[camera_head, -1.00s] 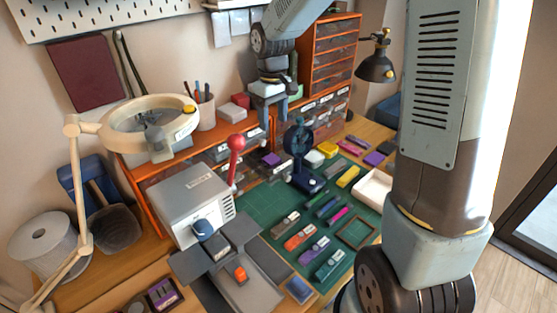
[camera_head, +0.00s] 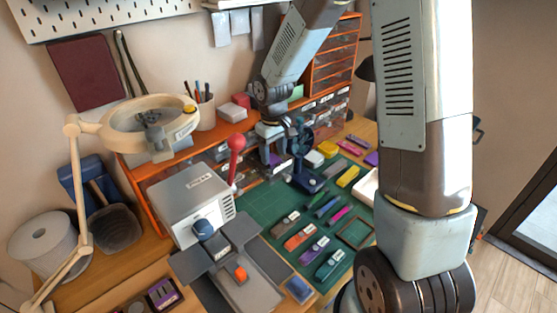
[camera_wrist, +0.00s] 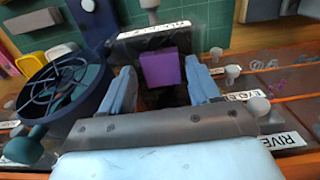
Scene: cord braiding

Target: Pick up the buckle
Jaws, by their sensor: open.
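A small purple block-like piece (camera_wrist: 162,70) sits in a dark drawer slot with a white label strip (camera_wrist: 158,33) beyond it in the wrist view. It may be the buckle; its shape does not make this certain. My gripper (camera_wrist: 160,84) is open, with one blue-grey finger on each side of the piece and a gap to each. In the head view my gripper (camera_head: 270,152) is lowered at the drawer front beside the dark blue fan (camera_head: 300,140) and hides the purple piece.
The dark blue fan (camera_wrist: 62,92) stands close to the left finger in the wrist view. A red-knobbed lever (camera_head: 236,145) on the grey press (camera_head: 190,200) rises left of my gripper. Drawer knobs (camera_wrist: 257,106) jut out at right. The green mat (camera_head: 262,205) has bare room.

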